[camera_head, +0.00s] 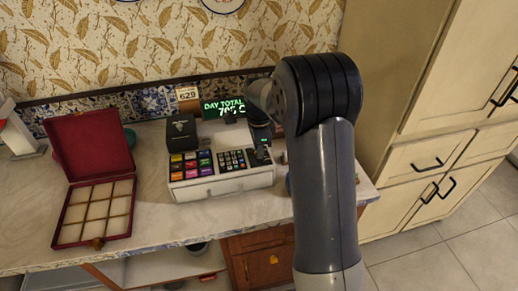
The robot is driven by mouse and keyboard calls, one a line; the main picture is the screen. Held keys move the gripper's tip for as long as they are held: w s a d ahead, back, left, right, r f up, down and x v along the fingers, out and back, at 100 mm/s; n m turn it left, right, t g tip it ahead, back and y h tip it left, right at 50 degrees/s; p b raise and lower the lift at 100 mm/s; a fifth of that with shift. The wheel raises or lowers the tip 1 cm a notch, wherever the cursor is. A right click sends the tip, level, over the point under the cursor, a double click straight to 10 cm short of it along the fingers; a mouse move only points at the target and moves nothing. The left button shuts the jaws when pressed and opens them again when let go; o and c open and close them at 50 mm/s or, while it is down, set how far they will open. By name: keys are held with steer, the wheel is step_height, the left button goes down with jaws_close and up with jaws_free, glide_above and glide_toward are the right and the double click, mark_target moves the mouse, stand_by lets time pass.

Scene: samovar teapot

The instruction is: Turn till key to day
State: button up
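A white till (222,180) with coloured keys and a number pad stands on the counter. Its green-lit display (222,107) reads "DAY TOTAL" above a number whose end is cut off from view. My arm reaches up from the bottom right and bends down at the till's right side. My gripper (262,152) appears as a dark shape with a small green light, close against the till's right end. I cannot tell whether it touches the till or how its fingers stand. The till key cannot be made out; it may be hidden behind my gripper.
An open red box (122,222) with pale compartments lies left of the till. A dark printer-like block (181,132) sits at the till's back left. A sign (187,95) reading "629" stands behind it. Cream cabinets (440,160) are on the right. The counter front (190,225) is clear.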

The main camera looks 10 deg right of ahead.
steer(key=o, duration=0.4)
steer(key=shift+c, duration=0.2)
step_height(320, 180, up, 11)
steer(key=b, duration=0.1)
steer(key=shift+f, duration=0.15)
step_height(320, 180, down, 11)
steer(key=shift+r+p, duration=0.15)
steer(key=shift+p, duration=0.4)
stand_by(0.5)
